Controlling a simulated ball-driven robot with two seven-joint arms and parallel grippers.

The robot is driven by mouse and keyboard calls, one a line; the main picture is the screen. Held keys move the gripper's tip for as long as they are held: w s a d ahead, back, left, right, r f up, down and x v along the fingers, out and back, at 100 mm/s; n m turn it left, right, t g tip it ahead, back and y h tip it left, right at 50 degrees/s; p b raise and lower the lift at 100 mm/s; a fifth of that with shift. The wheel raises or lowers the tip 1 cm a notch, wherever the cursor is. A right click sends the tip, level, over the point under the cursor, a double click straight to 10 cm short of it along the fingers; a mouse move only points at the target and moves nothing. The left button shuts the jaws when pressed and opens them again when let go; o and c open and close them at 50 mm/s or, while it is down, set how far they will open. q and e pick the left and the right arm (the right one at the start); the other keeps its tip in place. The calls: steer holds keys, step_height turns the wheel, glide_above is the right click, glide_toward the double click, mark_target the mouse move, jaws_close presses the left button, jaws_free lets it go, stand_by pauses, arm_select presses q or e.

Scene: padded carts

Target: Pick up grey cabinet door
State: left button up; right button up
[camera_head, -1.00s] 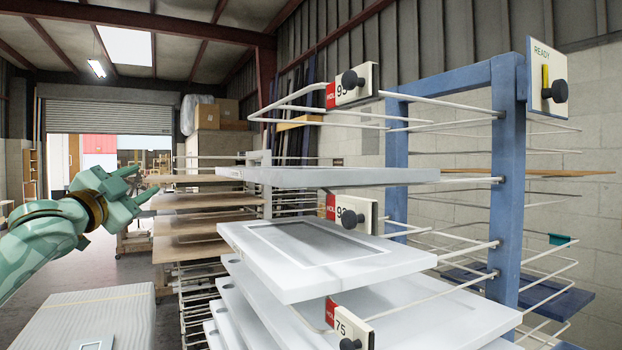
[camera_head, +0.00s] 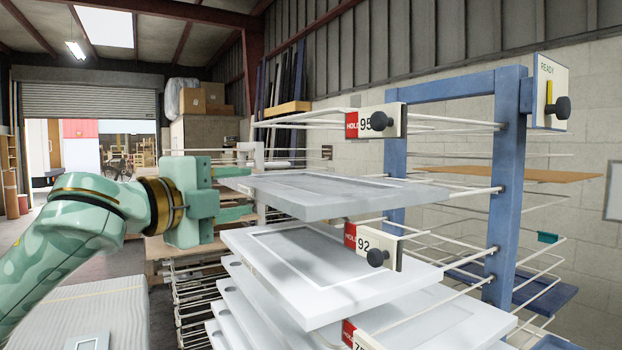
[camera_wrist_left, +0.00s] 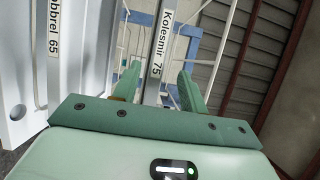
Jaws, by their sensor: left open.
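The grey cabinet door (camera_head: 335,193) lies flat on a wire shelf of the blue rack, above several white doors, in the head view. My left gripper (camera_head: 252,192) is open at its left end, one finger above the other, with the door's edge at the level of the gap. In the left wrist view, the fingers (camera_wrist_left: 158,92) stand apart on either side of a grey door edge (camera_wrist_left: 163,50) labelled "Kolesmir 75". They do not close on it, and I cannot tell how deep the edge sits between them. My right gripper is not in view.
White doors (camera_head: 300,265) are stacked close below the grey one, and one labelled "65" (camera_wrist_left: 60,75) shows in the wrist view. HOLD tags (camera_head: 372,246) and wire arms flank the shelf. The blue rack frame (camera_head: 508,190) stands right. A wrapped stack (camera_head: 85,310) sits lower left.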

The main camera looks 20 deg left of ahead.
mark_target(252, 192)
arm_select(q)
steer(key=shift+x, duration=0.75)
steer(key=p+x, duration=0.1)
steer(key=x, duration=0.1)
steer(key=p+x, duration=0.1)
steer(key=x, duration=0.1)
steer(key=shift+w+d+f, duration=0.1)
steer(key=shift+w+f, duration=0.1)
steer(key=shift+w, duration=0.1)
steer(key=shift+w+f, duration=0.1)
steer(key=shift+w, duration=0.05)
steer(key=shift+s, duration=0.25)
jaws_close()
